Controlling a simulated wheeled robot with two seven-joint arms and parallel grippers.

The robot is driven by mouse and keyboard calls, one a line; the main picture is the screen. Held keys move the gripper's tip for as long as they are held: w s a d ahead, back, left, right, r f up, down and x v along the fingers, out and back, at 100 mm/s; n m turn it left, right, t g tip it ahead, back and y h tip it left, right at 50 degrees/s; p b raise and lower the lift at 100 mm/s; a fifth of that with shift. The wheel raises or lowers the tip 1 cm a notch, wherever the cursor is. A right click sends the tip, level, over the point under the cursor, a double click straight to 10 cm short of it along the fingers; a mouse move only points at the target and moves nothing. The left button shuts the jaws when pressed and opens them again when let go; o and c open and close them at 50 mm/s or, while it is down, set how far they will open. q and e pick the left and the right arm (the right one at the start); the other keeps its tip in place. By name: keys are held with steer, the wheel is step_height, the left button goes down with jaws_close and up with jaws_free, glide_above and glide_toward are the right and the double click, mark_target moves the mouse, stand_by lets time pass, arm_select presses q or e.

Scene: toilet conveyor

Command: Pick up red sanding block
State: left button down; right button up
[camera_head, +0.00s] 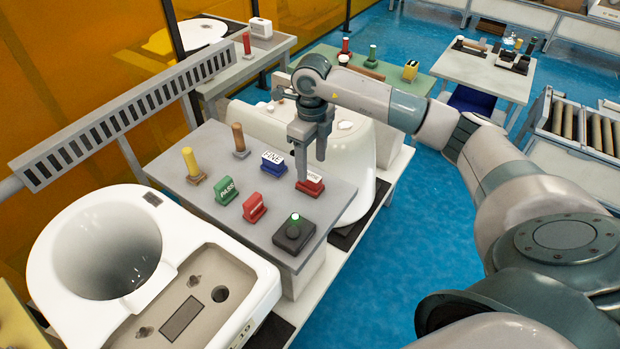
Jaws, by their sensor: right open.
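A red block with a white label (310,185), its lettering too small to read surely, lies near the right edge of the grey table (330,205). It looks like the red sanding block. My right gripper (311,165) points down over it with its fingers apart. One finger reaches close to the block's left end and covers a little of it; I cannot tell whether they touch. My left gripper is out of view.
A blue block (273,163) lies left of the red one. A green stamp (227,191), a red stamp (254,208), a yellow-handled tool (192,165), a brown-handled tool (239,140) and a black button box (294,233) share the table. White toilets (95,235) stand alongside.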

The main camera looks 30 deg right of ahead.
mark_target(310, 175)
steer(key=shift+f, duration=0.85)
steer(key=shift+f+p, duration=0.5)
steer(key=shift+p, duration=0.25)
step_height(310, 175, down, 3)
steer(key=shift+w+a+p, duration=0.15)
steer(key=shift+p, duration=0.65)
steer(key=shift+f, duration=0.6)
steer(key=c, duration=1.2)
